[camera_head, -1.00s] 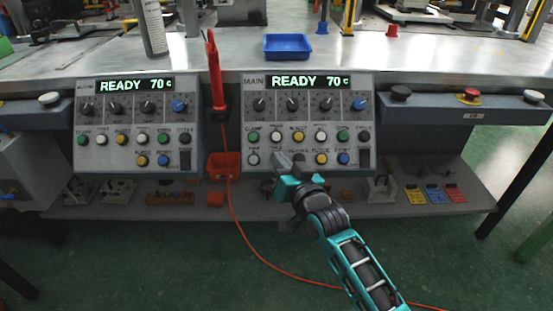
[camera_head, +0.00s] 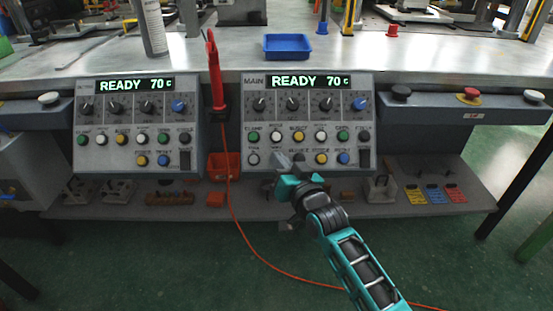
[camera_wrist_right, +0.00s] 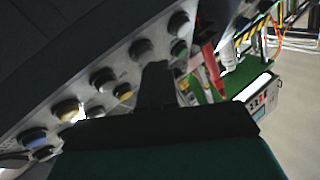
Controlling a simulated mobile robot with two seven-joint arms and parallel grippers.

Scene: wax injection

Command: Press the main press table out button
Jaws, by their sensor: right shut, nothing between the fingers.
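The main control panel (camera_head: 264,110) reads READY 70 C and carries rows of coloured buttons below its knobs. Its button labels are too small to read surely. I cannot tell whether the tip touches the panel. My left gripper is not in view.
A similar panel (camera_head: 90,112), also reading READY 70 C, stands to the left. A red-handled tool (camera_head: 215,72) with an orange cable hangs between the panels. A blue tray (camera_head: 288,46) is on the table above. A red emergency button (camera_head: 468,95) is at right.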

